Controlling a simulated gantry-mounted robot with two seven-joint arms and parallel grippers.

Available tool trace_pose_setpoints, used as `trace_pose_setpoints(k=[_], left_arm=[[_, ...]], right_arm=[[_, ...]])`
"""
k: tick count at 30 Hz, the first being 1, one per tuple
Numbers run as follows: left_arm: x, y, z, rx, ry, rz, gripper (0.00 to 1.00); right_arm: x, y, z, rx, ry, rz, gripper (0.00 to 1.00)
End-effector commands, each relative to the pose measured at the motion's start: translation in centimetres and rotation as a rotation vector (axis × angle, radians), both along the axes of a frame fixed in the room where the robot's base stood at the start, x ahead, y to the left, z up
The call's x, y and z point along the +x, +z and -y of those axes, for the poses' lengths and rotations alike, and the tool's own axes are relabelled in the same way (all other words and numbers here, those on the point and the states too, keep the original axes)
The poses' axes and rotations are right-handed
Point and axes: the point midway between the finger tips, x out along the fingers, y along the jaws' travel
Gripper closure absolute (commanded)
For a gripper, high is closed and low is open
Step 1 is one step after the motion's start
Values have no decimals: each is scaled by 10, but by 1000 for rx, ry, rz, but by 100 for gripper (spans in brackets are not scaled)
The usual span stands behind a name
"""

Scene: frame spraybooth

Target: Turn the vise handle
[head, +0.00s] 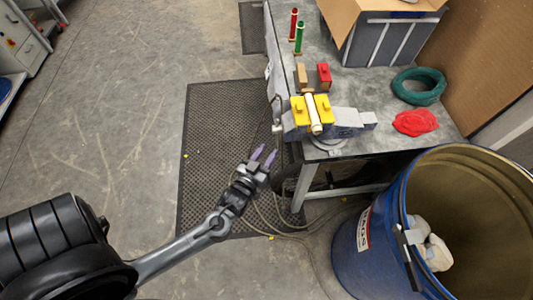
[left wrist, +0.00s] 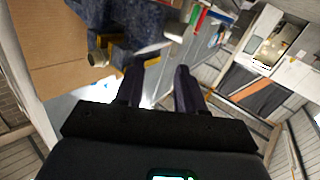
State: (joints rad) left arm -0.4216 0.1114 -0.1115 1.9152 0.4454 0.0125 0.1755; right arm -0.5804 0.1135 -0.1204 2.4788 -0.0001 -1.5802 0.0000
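A grey-blue vise (head: 347,122) with yellow jaw pads (head: 325,102) is mounted on the corner of the workbench. A whitish cylinder (head: 313,113) lies between the pads. The vise's screw end (head: 277,129) sticks out over the bench's left edge, and the handle bar there is thin and hard to make out. My left gripper (head: 263,155) is open and empty, below and slightly left of that end, apart from it. In the left wrist view its two dark fingers (left wrist: 158,88) are spread with nothing between them; the speckled vise (left wrist: 140,18) is beyond them. My right gripper is not in view.
A blue drum (head: 372,240) stands at the lower right. Floor left of the bench is open.

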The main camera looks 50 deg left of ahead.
Motion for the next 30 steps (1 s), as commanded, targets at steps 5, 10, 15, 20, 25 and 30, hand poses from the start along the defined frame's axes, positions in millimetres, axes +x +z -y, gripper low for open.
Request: trace_pose_setpoints(k=[5,10,15,20,25,30], left_arm=[[10,-80,-8,14,25,8,62],[20,-107,-8,15,26,23,62],[26,-116,-8,14,27,37,62],[33,-117,-10,15,26,42,62],[53,-116,-17,16,27,44,62],[79,-116,-26,16,26,43,62]], right_arm=[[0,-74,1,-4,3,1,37],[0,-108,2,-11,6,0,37],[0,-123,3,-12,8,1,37],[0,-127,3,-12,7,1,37],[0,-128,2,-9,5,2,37],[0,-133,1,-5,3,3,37]])
